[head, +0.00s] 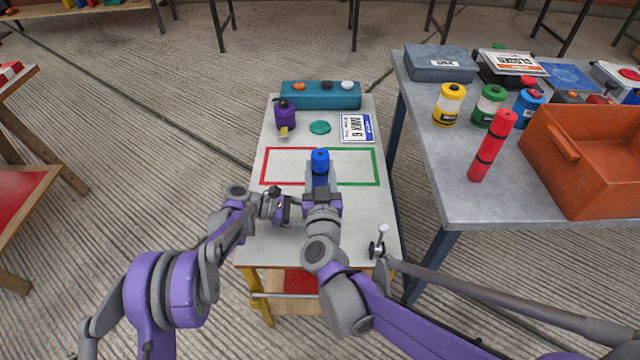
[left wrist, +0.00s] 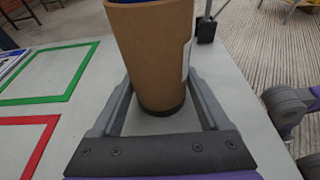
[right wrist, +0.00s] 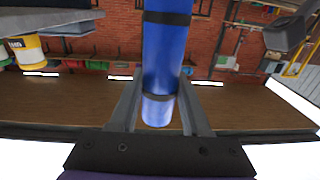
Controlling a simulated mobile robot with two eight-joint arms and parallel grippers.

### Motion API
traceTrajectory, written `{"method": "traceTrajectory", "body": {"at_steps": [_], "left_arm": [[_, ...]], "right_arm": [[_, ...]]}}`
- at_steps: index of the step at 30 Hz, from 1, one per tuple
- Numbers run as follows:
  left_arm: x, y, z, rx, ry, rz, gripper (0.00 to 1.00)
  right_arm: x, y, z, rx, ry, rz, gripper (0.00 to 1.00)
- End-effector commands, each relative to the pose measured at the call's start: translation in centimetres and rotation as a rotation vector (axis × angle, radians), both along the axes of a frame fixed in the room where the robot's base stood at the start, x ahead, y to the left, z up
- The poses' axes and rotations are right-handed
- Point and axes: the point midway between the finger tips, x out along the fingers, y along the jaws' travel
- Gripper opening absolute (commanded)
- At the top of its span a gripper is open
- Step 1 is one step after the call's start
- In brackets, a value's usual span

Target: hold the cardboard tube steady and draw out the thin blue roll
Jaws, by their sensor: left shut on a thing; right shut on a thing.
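The cardboard tube (left wrist: 155,50) is brown with a dark base and stands upright on the table in the left wrist view. My left gripper (left wrist: 162,88) is shut on it, a finger on each side. The thin blue roll (head: 320,156) shows its top end above my right gripper (head: 320,182) in the head view. My right gripper is shut on the roll, which has dark bands in the right wrist view (right wrist: 165,55). Some blue shows at the tube's mouth (left wrist: 138,2). The tube is hidden behind my right gripper and arm in the head view.
A red outline (head: 265,168) and a green outline (head: 378,168) mark the table. A red roll (head: 492,146) and an orange crate (head: 585,165) are right.

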Motion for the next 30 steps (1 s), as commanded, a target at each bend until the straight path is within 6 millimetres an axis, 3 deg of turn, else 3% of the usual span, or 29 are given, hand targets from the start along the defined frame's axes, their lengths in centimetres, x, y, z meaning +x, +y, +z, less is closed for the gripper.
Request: {"method": "traceTrajectory", "body": {"at_steps": [6,14,15,18,26,30], "left_arm": [[0.0,0.0,0.0,0.0,0.0,0.0,0.47],[0.0,0.0,0.0,0.0,0.0,0.0,0.47],[0.0,0.0,0.0,0.0,0.0,0.0,0.83],[0.0,0.0,0.0,0.0,0.0,0.0,1.0],[0.0,0.1,0.0,0.0,0.0,0.0,1.0],[0.0,1.4,0.4,0.0,0.001,0.001,1.0]], "right_arm": [[0.0,0.0,2.1,0.0,0.0,0.0,0.0],[0.0,0.0,2.3,0.0,0.0,0.0,0.0],[0.0,0.0,2.3,0.0,0.0,0.0,0.0],[0.0,0.0,2.3,0.0,0.0,0.0,0.0],[0.0,0.0,2.3,0.0,0.0,0.0,0.0],[0.0,0.0,2.3,0.0,0.0,0.0,0.0]]}}
